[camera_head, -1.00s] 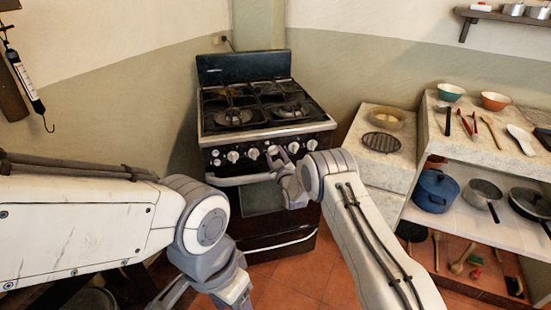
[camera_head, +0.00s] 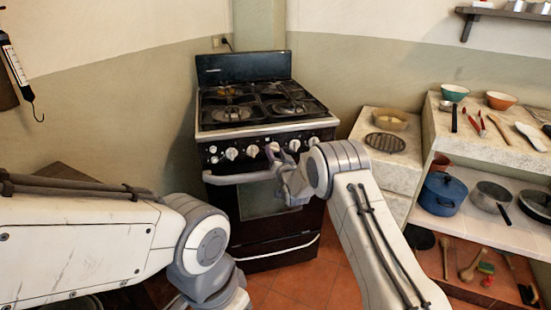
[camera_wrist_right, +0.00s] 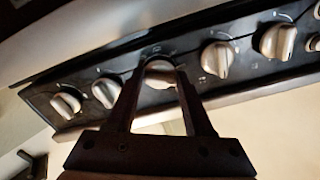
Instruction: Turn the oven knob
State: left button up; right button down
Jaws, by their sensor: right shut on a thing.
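The oven (camera_head: 266,150) is a black stove with a row of silver knobs along its front panel. My right gripper (camera_head: 273,158) reaches the panel at a middle knob (camera_head: 273,147). In the right wrist view, the two dark fingers of this gripper (camera_wrist_right: 160,75) are shut on that knob (camera_wrist_right: 159,68), one at each side. The fingers partly cover it. My left arm comes in from the left in the head view, and its wrist is at the bottom edge. The left gripper itself is outside the frame.
Other knobs (camera_wrist_right: 216,58) (camera_wrist_right: 107,92) sit close on both sides of the held one. The oven door handle (camera_head: 238,178) runs just below the panel. A stone counter (camera_head: 385,160) and a shelf with a blue pot (camera_head: 440,193) stand to the right.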

jog(key=m+b, duration=0.2)
jog(key=m, duration=0.1)
jog(key=shift+f+m, duration=0.15)
jog(key=shift+m, duration=0.25)
jog(key=m+b, duration=0.2)
jog(key=m, duration=0.1)
jog(key=shift+m, duration=0.3)
jog(key=m+b, duration=0.1)
jog(key=m, duration=0.2)
jog(key=shift+b, duration=0.35)
jog(key=shift+m+b, duration=0.4)
jog(key=shift+m, duration=0.9)
jog(key=shift+r+m, duration=0.2)
jog(key=shift+m, duration=0.1)
jog(key=shift+c, duration=1.6)
grip_release()
